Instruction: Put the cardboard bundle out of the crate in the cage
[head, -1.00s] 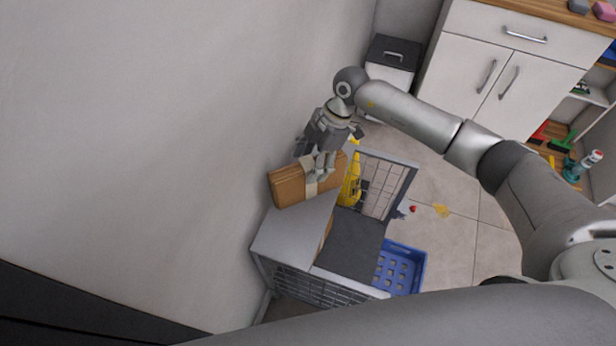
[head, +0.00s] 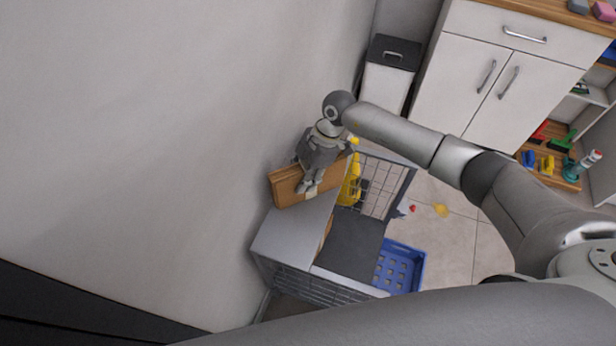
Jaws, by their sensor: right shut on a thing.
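The cardboard bundle (head: 287,189) is a brown, flat block with a pale band, standing on edge by the wall at the far end of the cage's grey top. My right gripper (head: 311,187) is shut on it from above and hides part of the band. I cannot tell whether the bundle touches the top. The cage (head: 290,238) has a grey top, wire sides and an open wire door. The blue crate (head: 408,268) is on the floor to the right of the cage, and the part of it in view looks empty. My left gripper is out of view.
A yellow object (head: 350,185) is behind the wire door. A bin with a dark lid (head: 396,52) and a white cabinet (head: 478,75) stand at the back. Small red and yellow items lie on the tiled floor. The wall is close on the left.

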